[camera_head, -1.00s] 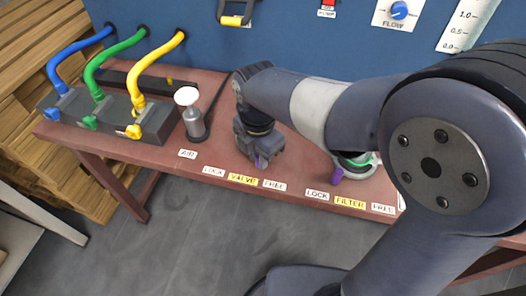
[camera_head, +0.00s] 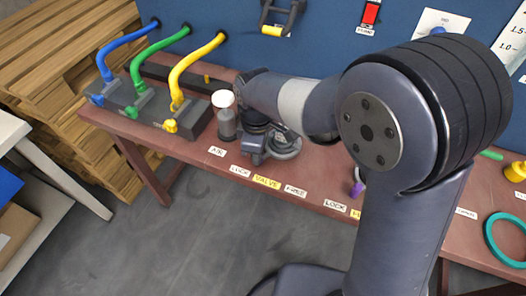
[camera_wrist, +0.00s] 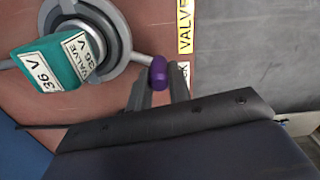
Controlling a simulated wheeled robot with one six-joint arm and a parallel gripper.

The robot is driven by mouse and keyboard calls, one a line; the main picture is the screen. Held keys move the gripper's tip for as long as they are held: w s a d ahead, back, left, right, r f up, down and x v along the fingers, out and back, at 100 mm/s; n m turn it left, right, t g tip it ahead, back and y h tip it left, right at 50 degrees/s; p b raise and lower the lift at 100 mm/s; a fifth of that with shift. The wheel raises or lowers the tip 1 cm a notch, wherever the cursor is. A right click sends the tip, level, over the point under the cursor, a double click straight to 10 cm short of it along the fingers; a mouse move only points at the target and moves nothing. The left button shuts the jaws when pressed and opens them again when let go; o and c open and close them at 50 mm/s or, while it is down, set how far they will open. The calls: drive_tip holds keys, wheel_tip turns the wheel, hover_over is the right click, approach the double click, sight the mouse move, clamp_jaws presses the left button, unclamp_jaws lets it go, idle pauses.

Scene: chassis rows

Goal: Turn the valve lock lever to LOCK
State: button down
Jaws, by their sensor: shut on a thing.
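The valve lock lever shows in the wrist view as a grey bar ending in a purple knob (camera_wrist: 158,72). It runs from the round grey valve base (camera_wrist: 125,38), which carries a teal block (camera_wrist: 62,62) tagged VALVE 36 V. The knob lies beside the partly covered LOCK label (camera_wrist: 184,72), past the VALVE label (camera_wrist: 185,25). My gripper (camera_wrist: 158,90) is shut on the lever at its knob. In the head view my gripper (camera_head: 257,156) is at the left of the valve base (camera_head: 287,148), above the LOCK label (camera_head: 240,171); the knob is hidden there.
A white-topped cylinder (camera_head: 225,115) stands close left of my gripper. Blue, green and yellow hoses (camera_head: 190,65) run to a dark block further left. The filter's purple lever (camera_head: 357,187) is to the right, partly behind my arm. The blue panel (camera_head: 330,50) rises behind.

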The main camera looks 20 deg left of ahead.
drive_tip(key=shift+w+a+m, duration=0.2)
drive_tip(key=shift+a+m, duration=0.15)
drive_tip(key=shift+m, duration=0.15)
drive_tip(key=c, duration=1.3)
unclamp_jaws()
wheel_tip(320, 180, up, 11)
drive_tip(key=p, duration=0.1)
drive_tip(key=shift+f, duration=0.1)
